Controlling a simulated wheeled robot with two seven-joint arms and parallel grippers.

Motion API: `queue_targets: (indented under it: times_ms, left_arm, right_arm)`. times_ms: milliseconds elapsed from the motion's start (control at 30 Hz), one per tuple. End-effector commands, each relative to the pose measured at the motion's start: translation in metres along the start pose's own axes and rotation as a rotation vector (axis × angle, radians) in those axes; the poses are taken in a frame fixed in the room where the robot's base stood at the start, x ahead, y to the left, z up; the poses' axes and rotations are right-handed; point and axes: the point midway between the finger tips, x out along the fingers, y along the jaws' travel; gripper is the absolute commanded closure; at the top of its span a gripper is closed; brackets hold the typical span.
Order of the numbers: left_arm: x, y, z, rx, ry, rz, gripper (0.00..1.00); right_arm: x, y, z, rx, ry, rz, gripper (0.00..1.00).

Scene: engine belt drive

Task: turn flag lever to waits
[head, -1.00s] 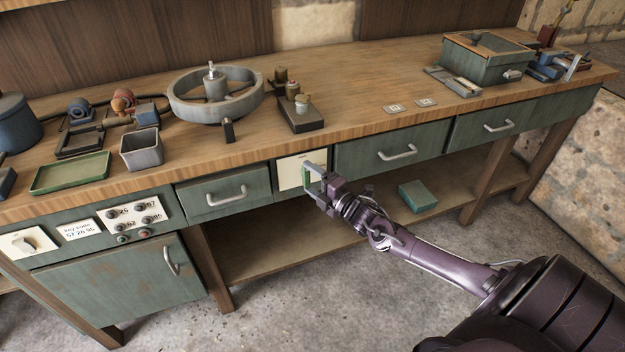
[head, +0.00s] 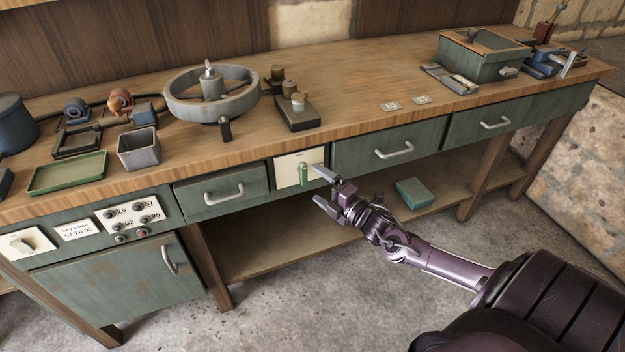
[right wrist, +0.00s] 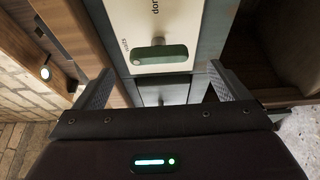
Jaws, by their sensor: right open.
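The flag lever (head: 303,174) is a green handle on a cream plate (head: 287,174) in the bench front, between two drawers. It stands about upright in the head view. In the right wrist view the lever (right wrist: 160,55) lies across the plate (right wrist: 150,20). Its left end is next to a small word that seems to read "waits"; another word at the top is partly cut off. My right gripper (head: 322,190) is open and empty, just in front of the plate and to the right of the lever, apart from it. My left gripper is not in view.
Drawers with handles flank the plate, one at left (head: 211,190) and one at right (head: 385,150). A lower shelf holds a teal box (head: 414,193). The benchtop above holds a grey wheel (head: 211,95) and a grey bin (head: 139,150). The space before the plate is clear.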

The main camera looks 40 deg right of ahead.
Motion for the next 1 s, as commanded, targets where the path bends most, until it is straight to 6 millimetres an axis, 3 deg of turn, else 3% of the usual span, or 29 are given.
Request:
queue_targets:
  times_ms: [100, 300, 1000]
  left_arm:
    - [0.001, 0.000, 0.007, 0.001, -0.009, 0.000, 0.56]
    - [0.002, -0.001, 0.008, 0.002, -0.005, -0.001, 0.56]
    - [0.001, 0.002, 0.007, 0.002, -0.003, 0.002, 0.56]
  right_arm:
    - [-0.018, 0.000, 0.000, -0.001, 0.001, -0.003, 0.06]
    - [-0.031, 0.000, 0.000, 0.000, 0.000, -0.001, 0.06]
    - [-0.032, 0.000, 0.000, -0.001, 0.000, 0.000, 0.06]
